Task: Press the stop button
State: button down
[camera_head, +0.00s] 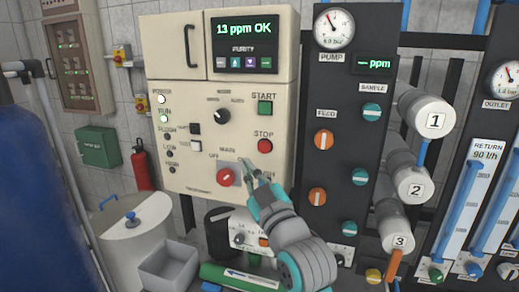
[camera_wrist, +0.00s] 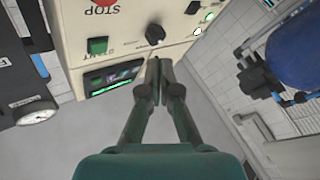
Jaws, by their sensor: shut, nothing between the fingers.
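The stop button (camera_head: 265,146) is a red, round button on the front of the cream control panel (camera_head: 183,62), with the word STOP above it. It also shows partly cut off at the top edge of the wrist view (camera_wrist: 104,3). My gripper (camera_head: 247,168) is shut and empty. In the head view its fingertips appear just below and left of the stop button. In the wrist view its tips (camera_wrist: 157,66) point toward the panel; contact cannot be told.
A red rotary main switch (camera_head: 226,177) is left of my fingertips, and a black selector knob (camera_head: 222,116) is higher on the panel. A dark pump panel (camera_head: 348,90) with a gauge and colored valve knobs stands right. White numbered cylinders (camera_head: 418,112) jut out farther right.

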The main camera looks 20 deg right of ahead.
aim_at(258, 145)
dwell(0.3)
jog(key=shift+w+d, duration=0.85)
jog(key=shift+w, duration=0.35)
jog(key=shift+w+d, duration=0.9)
jog(key=shift+w, duration=0.25)
jog(key=shift+w+d, duration=0.85)
jog(key=shift+w, duration=0.35)
jog(key=shift+w+d, duration=0.1)
jog(key=shift+w+d, duration=0.15)
jog(key=shift+w, duration=0.1)
jog(key=shift+w+d, duration=0.25)
jog(key=shift+w, duration=0.1)
jog(key=shift+s+a, duration=0.5)
jog(key=shift+s, duration=0.2)
jog(key=shift+s+a, duration=0.75)
jog(key=shift+s, duration=0.3)
jog(key=shift+s+a, duration=0.75)
jog(key=shift+s, duration=0.25)
